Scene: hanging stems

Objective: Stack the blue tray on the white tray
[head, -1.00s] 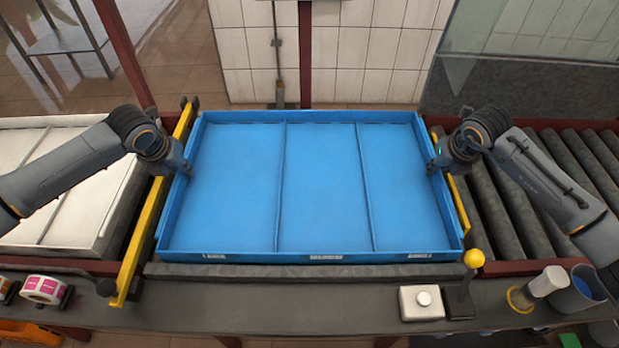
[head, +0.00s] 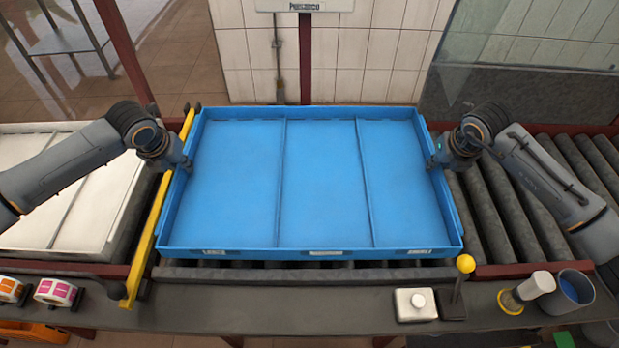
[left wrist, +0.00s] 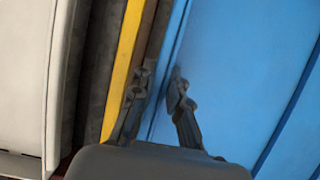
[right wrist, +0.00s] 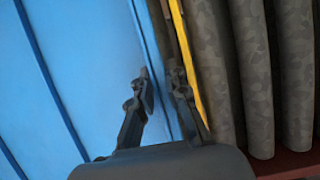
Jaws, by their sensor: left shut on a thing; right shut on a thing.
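The blue tray (head: 323,185) is in the middle of the head view, level, with two dividers across its floor. It appears raised, with dark rollers showing below its front edge. My left gripper (head: 186,166) is shut on its left side wall, also seen in the left wrist view (left wrist: 160,85). My right gripper (head: 434,164) is shut on its right side wall, also seen in the right wrist view (right wrist: 160,82). The white tray (head: 100,205) lies on the left, partly hidden by my left arm and cut off by the picture edge.
A yellow rail (head: 152,228) runs between the two trays. Bare rollers (head: 506,215) lie on the right. The front ledge holds label rolls (head: 55,291), a button box (head: 414,304), a yellow-knobbed lever (head: 465,264), a brush (head: 527,291) and a cup (head: 572,290).

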